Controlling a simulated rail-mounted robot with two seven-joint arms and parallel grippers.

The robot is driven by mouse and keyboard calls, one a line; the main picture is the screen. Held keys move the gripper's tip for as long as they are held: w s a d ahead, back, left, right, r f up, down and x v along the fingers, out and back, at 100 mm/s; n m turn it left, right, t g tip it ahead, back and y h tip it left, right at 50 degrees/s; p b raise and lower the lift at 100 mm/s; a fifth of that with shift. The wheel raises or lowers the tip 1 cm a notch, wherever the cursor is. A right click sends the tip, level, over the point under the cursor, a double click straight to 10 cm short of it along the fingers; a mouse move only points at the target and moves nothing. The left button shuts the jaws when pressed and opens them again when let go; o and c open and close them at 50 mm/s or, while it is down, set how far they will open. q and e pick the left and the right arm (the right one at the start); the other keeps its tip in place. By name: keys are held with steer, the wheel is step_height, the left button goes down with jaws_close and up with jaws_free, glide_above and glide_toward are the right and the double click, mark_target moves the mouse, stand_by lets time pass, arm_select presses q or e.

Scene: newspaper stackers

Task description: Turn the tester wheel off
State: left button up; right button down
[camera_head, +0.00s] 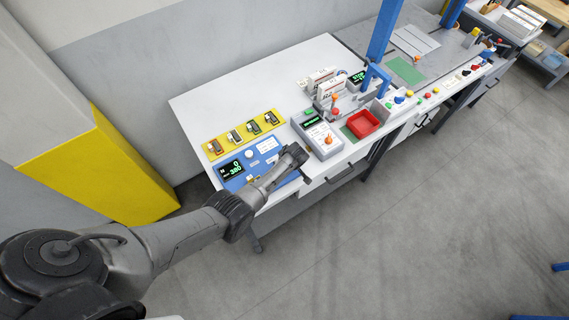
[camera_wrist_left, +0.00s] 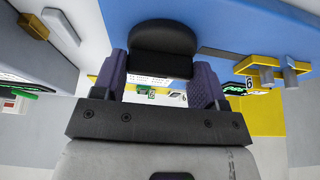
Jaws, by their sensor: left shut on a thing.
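The blue tester panel (camera_head: 262,160) lies at the left end of the white table, with a small dark display (camera_head: 230,169) showing green digits. My left gripper (camera_head: 297,156) is at the panel's right front edge. In the left wrist view the dark rounded wheel (camera_wrist_left: 163,38) stands out from the blue panel (camera_wrist_left: 225,18), between the two purple-padded fingers of my left gripper (camera_wrist_left: 164,82). The gripper is shut on the wheel. In the head view the gripper hides the wheel, so its setting cannot be told. My right gripper is in neither view.
A yellow strip with several small devices (camera_head: 242,135) lies behind the panel. A grey box with an orange knob (camera_head: 318,135) stands close to the right of my gripper. A red tray (camera_head: 362,124) is further right. The table's back left is clear.

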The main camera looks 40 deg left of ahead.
arm_select(q)
steer(key=o, duration=0.9)
steer(key=shift+o, duration=0.2)
steer(key=shift+r, duration=0.15)
steer(key=shift+d+r, duration=0.1)
steer(key=shift+r, duration=0.15)
steer(key=p+v, duration=0.2)
steer(key=v, duration=1.1)
